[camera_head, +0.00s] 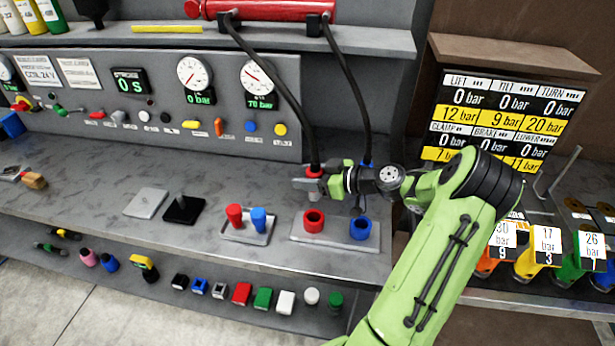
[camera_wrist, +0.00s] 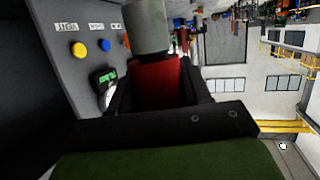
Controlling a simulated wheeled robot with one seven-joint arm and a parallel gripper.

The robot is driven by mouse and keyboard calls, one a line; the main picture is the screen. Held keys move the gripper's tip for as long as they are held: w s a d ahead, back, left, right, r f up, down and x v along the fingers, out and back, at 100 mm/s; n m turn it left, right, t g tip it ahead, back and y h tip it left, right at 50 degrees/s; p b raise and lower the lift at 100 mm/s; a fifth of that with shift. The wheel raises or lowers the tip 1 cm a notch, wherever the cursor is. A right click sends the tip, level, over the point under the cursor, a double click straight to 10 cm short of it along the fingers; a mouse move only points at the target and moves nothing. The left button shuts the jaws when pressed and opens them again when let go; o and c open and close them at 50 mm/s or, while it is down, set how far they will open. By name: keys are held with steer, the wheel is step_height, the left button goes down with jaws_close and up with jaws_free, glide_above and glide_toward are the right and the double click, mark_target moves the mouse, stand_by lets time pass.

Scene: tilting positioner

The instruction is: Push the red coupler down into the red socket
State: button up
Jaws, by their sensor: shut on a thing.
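The red coupler (camera_head: 315,171) hangs on the end of a black hose. My gripper (camera_head: 306,186) is shut on it, in the air. The red socket (camera_head: 314,219) stands upright on a grey plate (camera_head: 337,242), below the coupler and apart from it. In the wrist view the coupler's red body (camera_wrist: 156,82) sits between my dark fingers (camera_wrist: 160,95), with a grey cylindrical part (camera_wrist: 147,27) beyond it. The socket cannot be made out in the wrist view. The coupler's lower end is partly hidden by my gripper in the head view.
A blue socket (camera_head: 360,228) stands right of the red one. A blue coupler (camera_head: 367,163) hangs on a second hose (camera_head: 362,95) behind my gripper. Left, a tray holds a red plug (camera_head: 235,215) and a blue plug (camera_head: 258,219). The bench front between them is clear.

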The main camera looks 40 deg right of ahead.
steer(key=shift+f, duration=0.1)
step_height(320, 180, down, 6)
steer(key=b, duration=0.6)
steer(key=shift+r, duration=0.2)
steer(key=shift+b, duration=0.8)
stand_by(0.9)
steer(key=shift+f, duration=0.2)
steer(key=shift+f+b, duration=0.3)
steer(key=shift+b, duration=0.2)
steer(key=shift+f+b, duration=1.75)
steer(key=shift+f, duration=0.05)
steer(key=shift+r, duration=0.1)
